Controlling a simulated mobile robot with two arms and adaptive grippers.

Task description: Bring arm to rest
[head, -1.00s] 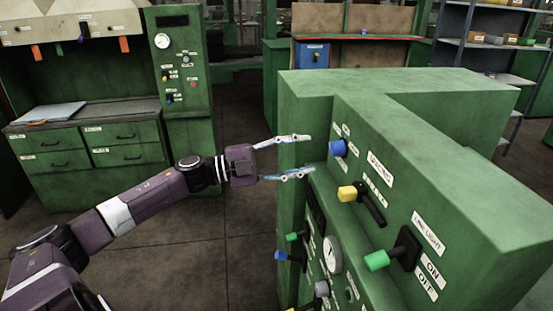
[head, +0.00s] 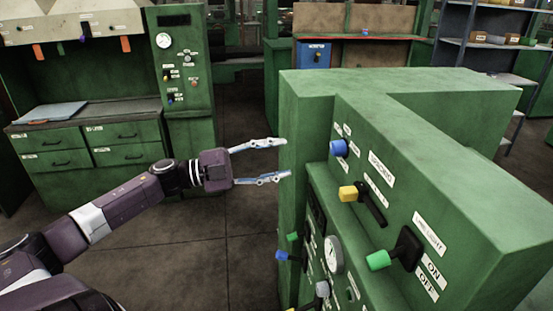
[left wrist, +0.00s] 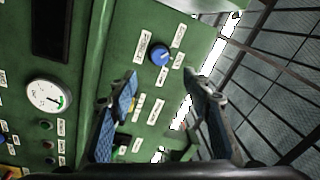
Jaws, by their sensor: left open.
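My left gripper (head: 284,159) is open and empty, beside the left edge of the green control cabinet (head: 400,90) in the head view. Its two fingers are spread, one above the other, and point right. In the left wrist view the open fingers (left wrist: 160,85) show with the cabinet's panel (left wrist: 110,60) behind them. The blue knob (head: 338,148) on the panel lies to the right of the fingertips. It also shows in the left wrist view (left wrist: 160,55), beyond the gap between the fingers. My right gripper is not in view.
The panel also carries a yellow-tipped lever (head: 348,193), a green-tipped lever (head: 378,260) and a gauge (head: 333,255). A green workbench with drawers (head: 85,150) stands at the back left. Shelves (head: 490,47) stand at the back right. The floor (head: 190,250) left of the cabinet is clear.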

